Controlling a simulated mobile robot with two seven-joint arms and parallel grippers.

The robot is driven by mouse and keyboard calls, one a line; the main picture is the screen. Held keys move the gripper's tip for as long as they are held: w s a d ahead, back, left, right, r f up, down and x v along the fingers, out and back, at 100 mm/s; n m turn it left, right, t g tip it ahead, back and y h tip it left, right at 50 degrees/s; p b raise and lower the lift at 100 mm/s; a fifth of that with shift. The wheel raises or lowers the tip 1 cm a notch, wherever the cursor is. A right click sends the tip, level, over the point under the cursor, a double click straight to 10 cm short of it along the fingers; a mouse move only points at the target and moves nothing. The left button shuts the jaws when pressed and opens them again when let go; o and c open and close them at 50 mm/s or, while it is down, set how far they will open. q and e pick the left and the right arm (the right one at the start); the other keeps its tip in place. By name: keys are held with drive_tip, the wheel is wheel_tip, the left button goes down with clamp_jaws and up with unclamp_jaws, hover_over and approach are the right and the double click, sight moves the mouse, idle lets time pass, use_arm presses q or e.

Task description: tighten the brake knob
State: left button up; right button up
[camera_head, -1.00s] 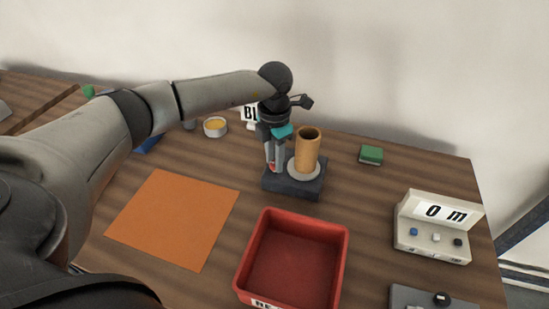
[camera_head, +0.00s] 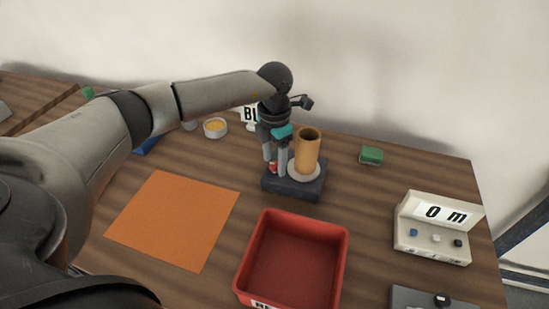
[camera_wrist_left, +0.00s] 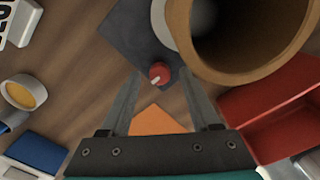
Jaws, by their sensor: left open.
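The brake knob (camera_wrist_left: 160,72) is small and red with a pale pointer mark. It sits on a dark base (camera_head: 304,192) beside a tan cardboard tube (camera_head: 307,153), which stands upright on a pale round disc. My left gripper (camera_head: 276,171) points down over the left part of the base. In the left wrist view its two fingers (camera_wrist_left: 158,88) are apart, with the knob between their tips. In the head view the knob (camera_head: 272,167) is mostly hidden by the fingers. I cannot tell whether a finger touches it. My right gripper is not in view.
A red bin (camera_head: 296,262) stands in front of the base, and an orange sheet (camera_head: 173,219) lies to the left. A box reading "0 m" (camera_head: 433,230) is at the right. A green block (camera_head: 371,155) and a yellow-filled bowl (camera_head: 215,128) lie farther back.

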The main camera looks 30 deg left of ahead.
sight(275, 164)
use_arm(q)
wheel_tip(275, 164, up, 15)
drive_tip(key=p, duration=0.1)
idle(0.3)
idle(0.4)
